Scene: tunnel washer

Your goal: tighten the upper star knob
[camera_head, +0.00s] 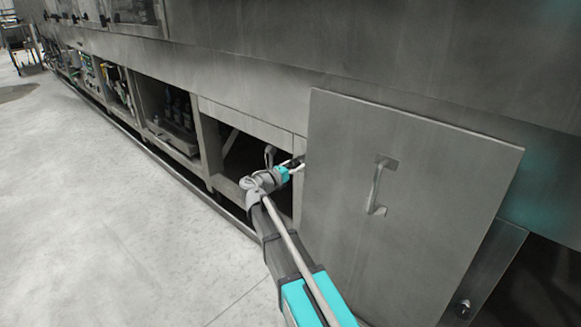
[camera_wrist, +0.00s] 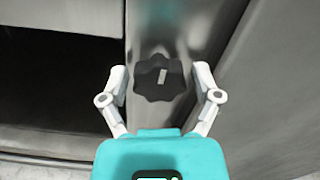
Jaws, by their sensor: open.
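The star knob (camera_wrist: 160,78) is black with rounded lobes and a pale bar mark at its middle. It sits on a narrow upright metal post (camera_wrist: 178,28) in the wrist view. My gripper (camera_wrist: 163,84) is open, with one white finger on each side of the knob; I cannot tell whether they touch it. In the head view my gripper (camera_head: 296,165) reaches the post at the left edge of the large panel, and the knob is hard to make out there. Only one knob is clear, so I cannot tell upper from lower.
A large grey panel (camera_head: 345,225) with a handle (camera_head: 377,185) stands just right of my gripper. A dark open bay (camera_wrist: 55,95) lies to the left. Further open bays (camera_head: 165,112) line the machine. The pale floor (camera_head: 110,220) at left is clear.

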